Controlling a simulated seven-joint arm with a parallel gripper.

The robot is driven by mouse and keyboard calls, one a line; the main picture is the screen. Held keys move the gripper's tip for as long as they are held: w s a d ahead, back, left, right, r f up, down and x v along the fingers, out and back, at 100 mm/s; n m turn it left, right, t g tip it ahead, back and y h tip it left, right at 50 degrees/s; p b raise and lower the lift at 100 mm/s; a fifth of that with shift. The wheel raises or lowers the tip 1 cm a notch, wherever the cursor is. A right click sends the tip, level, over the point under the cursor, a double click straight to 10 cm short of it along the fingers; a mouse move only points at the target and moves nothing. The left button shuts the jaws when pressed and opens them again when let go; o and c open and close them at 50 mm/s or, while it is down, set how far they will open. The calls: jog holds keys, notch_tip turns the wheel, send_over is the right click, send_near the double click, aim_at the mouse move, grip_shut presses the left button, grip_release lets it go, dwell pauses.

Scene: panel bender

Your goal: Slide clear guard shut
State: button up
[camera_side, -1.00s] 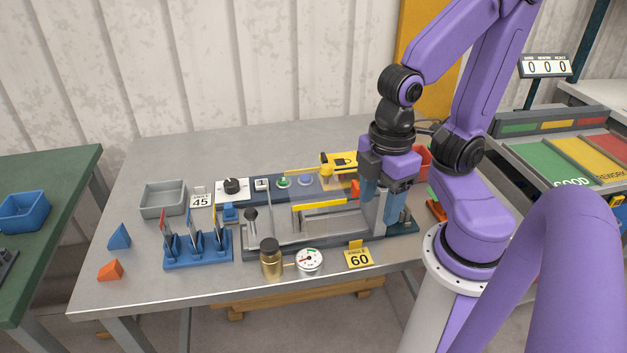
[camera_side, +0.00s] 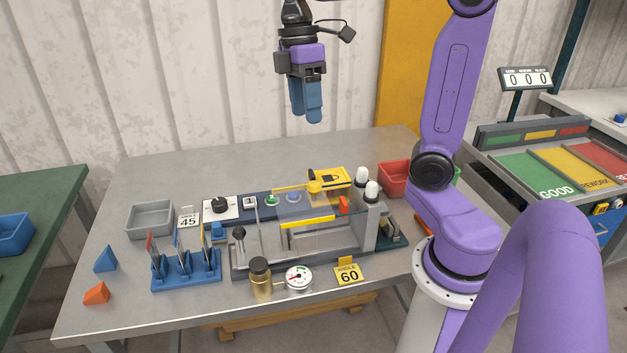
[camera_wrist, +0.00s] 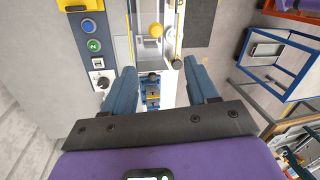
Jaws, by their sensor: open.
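The panel bender (camera_side: 375,230) stands mid-table as a long dark base with a grey upright block at its right end. A faint see-through panel, seemingly the clear guard (camera_side: 330,238), stands over its middle by a yellow strip (camera_side: 307,222); its exact edges are hard to make out. A yellow ball (camera_side: 314,187) on a rod sits behind it and also shows in the wrist view (camera_wrist: 155,30). My gripper (camera_side: 306,118) hangs high above the back of the table, fingers down, well clear of the bender. In the wrist view its blue fingers (camera_wrist: 160,75) are apart and empty.
A blue rack (camera_side: 185,270) with upright tools, a brass cylinder (camera_side: 260,280), a dial gauge (camera_side: 298,278) and a yellow 60 sign (camera_side: 347,273) line the front. A grey bin (camera_side: 150,219) is left, a red bin (camera_side: 393,178) right. Two white-topped posts (camera_side: 371,191) rise at the bender's right end.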

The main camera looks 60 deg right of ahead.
jog(key=d, duration=0.1)
send_near(302, 194)
jog(key=s+f, duration=0.2)
jog(key=s+a+f, duration=0.1)
jog(key=s+f, duration=0.1)
jog(key=f, duration=0.1)
jog(key=shift+s, duration=0.3)
